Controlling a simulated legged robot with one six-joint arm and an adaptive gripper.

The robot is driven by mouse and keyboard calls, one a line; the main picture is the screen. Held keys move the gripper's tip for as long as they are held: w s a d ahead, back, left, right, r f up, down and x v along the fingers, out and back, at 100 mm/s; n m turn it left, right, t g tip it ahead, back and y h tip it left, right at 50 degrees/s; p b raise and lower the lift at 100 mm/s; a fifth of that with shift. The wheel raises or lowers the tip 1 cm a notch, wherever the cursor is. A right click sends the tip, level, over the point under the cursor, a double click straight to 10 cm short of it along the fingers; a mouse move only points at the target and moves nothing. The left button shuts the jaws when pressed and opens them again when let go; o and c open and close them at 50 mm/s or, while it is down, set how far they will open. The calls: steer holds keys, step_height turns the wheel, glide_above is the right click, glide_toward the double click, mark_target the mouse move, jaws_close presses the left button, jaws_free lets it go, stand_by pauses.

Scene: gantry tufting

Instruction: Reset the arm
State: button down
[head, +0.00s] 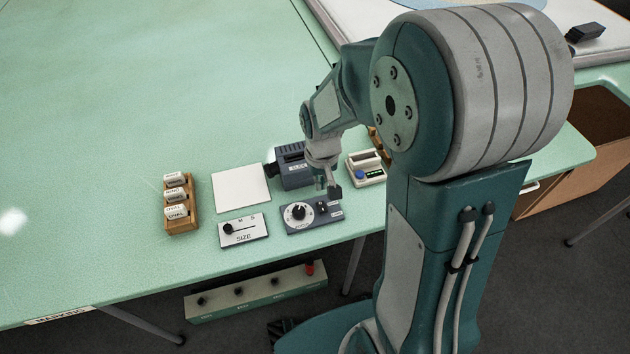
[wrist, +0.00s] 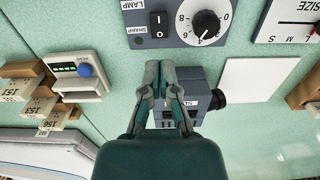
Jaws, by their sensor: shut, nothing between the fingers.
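My gripper (head: 331,188) hangs at the end of my bent arm, low over the green table, by the far edge of the grey dial box (head: 322,214). In the wrist view my gripper (wrist: 160,66) has its fingers together with nothing between them. The dial box (wrist: 172,34), with a LAMP rocker switch and a numbered dial, lies just beyond the fingertips. A blue-grey box (wrist: 194,76) is partly hidden behind the fingers; it also shows in the head view (head: 293,178). I cannot tell how high the fingertips are above the table.
A SIZE slider panel (head: 243,239), a white sheet (head: 240,188) and a wooden rack (head: 192,216) of labelled blocks stand to the left. A cream device with a blue button (head: 376,178) stands right. A control strip (head: 257,298) lies below the table edge. The table's left is clear.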

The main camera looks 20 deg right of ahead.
steer(key=s+r+t, duration=0.5)
steer(key=s+r, duration=0.9)
steer(key=r, duration=0.5)
steer(key=shift+t, duration=0.3)
stand_by(1.1)
